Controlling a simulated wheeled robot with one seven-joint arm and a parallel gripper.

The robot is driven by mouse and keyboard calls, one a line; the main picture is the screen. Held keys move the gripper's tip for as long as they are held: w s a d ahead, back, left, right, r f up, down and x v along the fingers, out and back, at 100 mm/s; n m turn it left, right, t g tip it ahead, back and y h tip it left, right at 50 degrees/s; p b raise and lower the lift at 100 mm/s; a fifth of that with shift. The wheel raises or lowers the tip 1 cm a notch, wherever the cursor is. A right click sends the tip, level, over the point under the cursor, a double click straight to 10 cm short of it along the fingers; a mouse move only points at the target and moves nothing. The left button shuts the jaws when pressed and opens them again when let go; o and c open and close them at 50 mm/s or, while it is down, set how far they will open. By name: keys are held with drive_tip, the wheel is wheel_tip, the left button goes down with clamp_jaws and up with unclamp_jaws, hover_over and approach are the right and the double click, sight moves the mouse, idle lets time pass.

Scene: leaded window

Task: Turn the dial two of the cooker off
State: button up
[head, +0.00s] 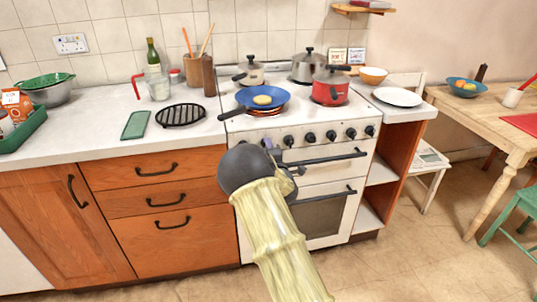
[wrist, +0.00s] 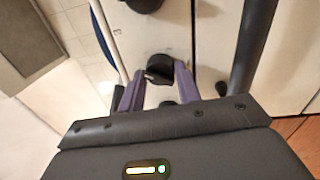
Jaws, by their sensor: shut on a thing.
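The white cooker (head: 320,185) stands right of the drawers with a row of black dials along its front. My gripper (head: 272,150) is at the left part of that row, in front of the cooker. In the wrist view my gripper's purple fingers (wrist: 159,78) are shut on a black dial (wrist: 160,66), one finger on each side. The dial's marking cannot be read. A ring under the blue frying pan (head: 256,101) glows red. The pan holds something yellow.
A red pot (head: 330,88) and two steel pots stand on the hob. Oven door handles (head: 335,158) stick out just below the dials. The worktop (head: 90,124) is at left, and a wooden table (head: 490,125) is at right. The floor in front is clear.

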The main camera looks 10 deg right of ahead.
drive_tip(key=n+b, duration=0.2)
drive_tip(key=n, duration=0.4)
drive_tip(key=shift+f+n+y+b, duration=0.15)
drive_tip(key=shift+n+y+b, duration=0.15)
drive_tip(key=shift+b, duration=0.1)
drive_tip(key=o, duration=1)
drive_tip(key=shift+c, duration=0.2)
drive_tip(key=s, duration=1.7)
drive_tip(key=shift+s+d+f+p, duration=0.2)
drive_tip(key=shift+d+f+p, duration=0.1)
drive_tip(key=shift+f+p, duration=0.1)
drive_tip(key=shift+d, duration=0.1)
